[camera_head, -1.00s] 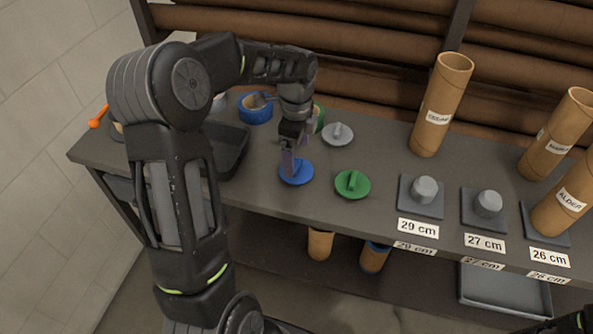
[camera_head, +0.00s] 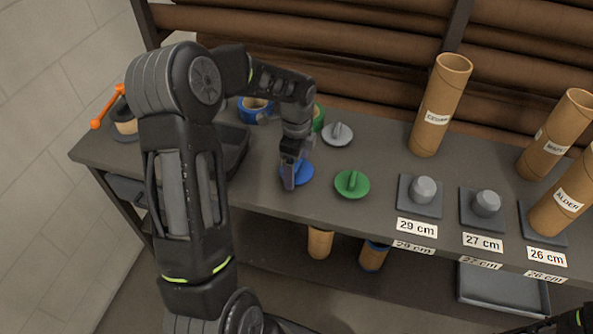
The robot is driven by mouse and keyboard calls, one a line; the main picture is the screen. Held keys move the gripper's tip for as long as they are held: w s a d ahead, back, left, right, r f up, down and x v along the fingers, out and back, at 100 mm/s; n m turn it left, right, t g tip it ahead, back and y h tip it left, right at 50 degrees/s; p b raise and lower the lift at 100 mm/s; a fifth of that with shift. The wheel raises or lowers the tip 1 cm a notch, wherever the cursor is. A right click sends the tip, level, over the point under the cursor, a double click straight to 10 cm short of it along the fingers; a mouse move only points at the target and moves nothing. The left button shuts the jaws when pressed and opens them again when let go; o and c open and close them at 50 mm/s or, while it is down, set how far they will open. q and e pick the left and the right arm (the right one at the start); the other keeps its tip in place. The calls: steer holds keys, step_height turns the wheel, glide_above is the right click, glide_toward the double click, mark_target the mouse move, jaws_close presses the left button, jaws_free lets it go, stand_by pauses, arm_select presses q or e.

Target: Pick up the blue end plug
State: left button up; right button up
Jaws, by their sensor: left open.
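The blue end plug (camera_head: 304,174) is a round blue disc lying on the grey bench (camera_head: 265,194), left of the green end plug. My left gripper (camera_head: 290,182) points down over it, with its fingers in front of the disc's left part. The jaws are open. The fingers hide the plug's handle, so I cannot tell whether they stand around it or beside it. Only a dark bit of my right arm shows at the bottom right corner; its gripper is not visible.
A green plug (camera_head: 352,184) and a grey plug (camera_head: 337,134) lie close by on the right. Behind are a blue tape roll (camera_head: 254,110) and a dark tray (camera_head: 236,150). Labelled cardboard tubes (camera_head: 441,106) and grey peg stands (camera_head: 420,197) occupy the right side.

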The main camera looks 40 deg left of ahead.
mark_target(297, 164)
arm_select(q)
steer(key=shift+c, duration=0.4)
steer(key=c, duration=1)
steer(key=shift+r, duration=0.15)
step_height(297, 164, up, 10)
steer(key=shift+f+b, duration=0.1)
steer(key=shift+b, duration=0.4)
steer(key=w+d+n, duration=0.2)
steer(key=d+n, duration=0.5)
steer(key=d, duration=0.1)
steer(key=w+d+r+n, duration=0.1)
steer(key=w+d+n, duration=0.1)
steer(key=d+n, duration=0.5)
steer(key=shift+d+n, duration=0.4)
steer(key=shift+d, duration=0.65)
steer(key=shift+d, duration=0.1)
